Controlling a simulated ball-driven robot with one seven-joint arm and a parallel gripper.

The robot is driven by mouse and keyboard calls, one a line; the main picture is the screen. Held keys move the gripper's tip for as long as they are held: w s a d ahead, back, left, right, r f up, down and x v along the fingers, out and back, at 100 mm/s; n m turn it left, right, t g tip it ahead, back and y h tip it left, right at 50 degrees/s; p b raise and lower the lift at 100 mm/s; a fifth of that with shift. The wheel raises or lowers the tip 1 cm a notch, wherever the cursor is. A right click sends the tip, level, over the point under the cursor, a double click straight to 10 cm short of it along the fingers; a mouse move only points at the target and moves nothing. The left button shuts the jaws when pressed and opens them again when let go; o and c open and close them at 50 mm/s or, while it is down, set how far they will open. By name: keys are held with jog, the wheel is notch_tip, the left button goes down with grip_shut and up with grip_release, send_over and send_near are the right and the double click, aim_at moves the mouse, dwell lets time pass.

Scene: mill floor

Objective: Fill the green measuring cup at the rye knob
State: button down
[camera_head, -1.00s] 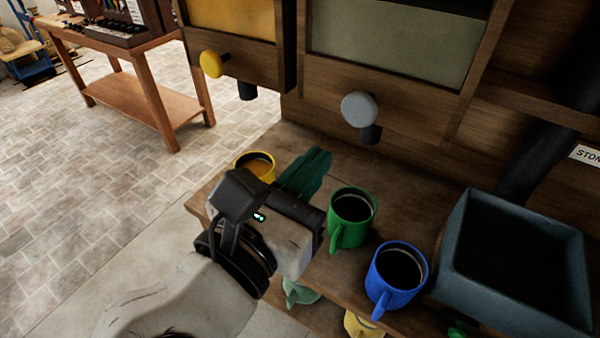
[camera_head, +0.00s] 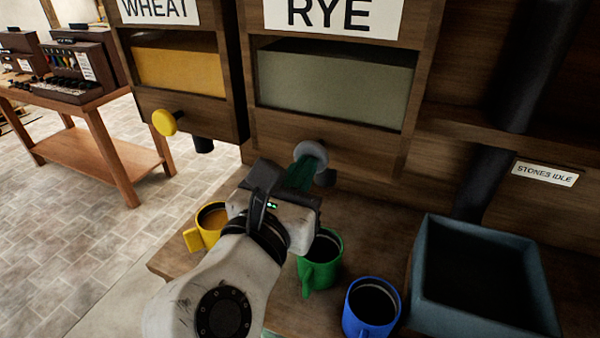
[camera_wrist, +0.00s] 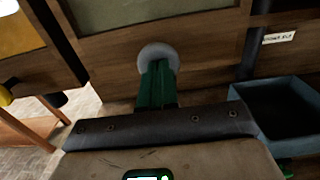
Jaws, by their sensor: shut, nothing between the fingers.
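A yellow cup (camera_head: 193,239) with orange contents stands left, a blue cup (camera_head: 370,308) right. A blue-grey open box (camera_head: 425,262) is at the right, below a STONES IDLE sign (camera_head: 544,174). The yellow wheat knob (camera_head: 164,122) is at the left.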

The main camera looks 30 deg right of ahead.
aim_at(310, 148)
jog(key=shift+w+d, duration=0.1)
jog(key=p+x, duration=0.2)
jog(key=x, duration=0.1)
jog(key=shift+p, duration=0.35)
jog(key=shift+d+r, duration=0.2)
dwell(5.4)
